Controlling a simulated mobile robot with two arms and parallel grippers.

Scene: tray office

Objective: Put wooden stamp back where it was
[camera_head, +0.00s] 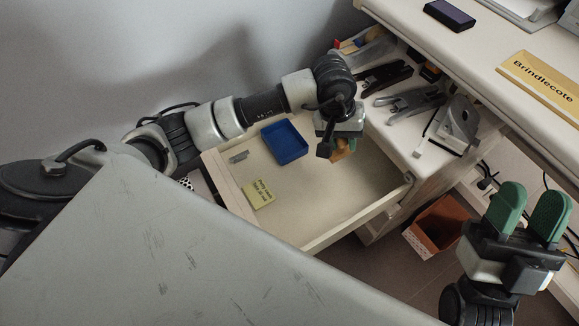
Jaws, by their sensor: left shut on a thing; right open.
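My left gripper (338,146) reaches over the open drawer (310,200) and points down. It is shut on a small brown-orange wooden piece, the wooden stamp (341,153), which is mostly hidden by the gripper. The stamp shows over the drawer's right part; I cannot tell how high it is above the floor of the drawer. My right gripper (533,213) is at the lower right, with green finger pads apart and empty, pointing up.
The drawer holds a blue tray (284,142), a yellow note (259,193) and small grey pieces (238,157). A stapler (388,77), a grey hole punch (412,102) and a tape dispenser (455,125) stand on the shelf behind. An orange bin (437,226) stands below.

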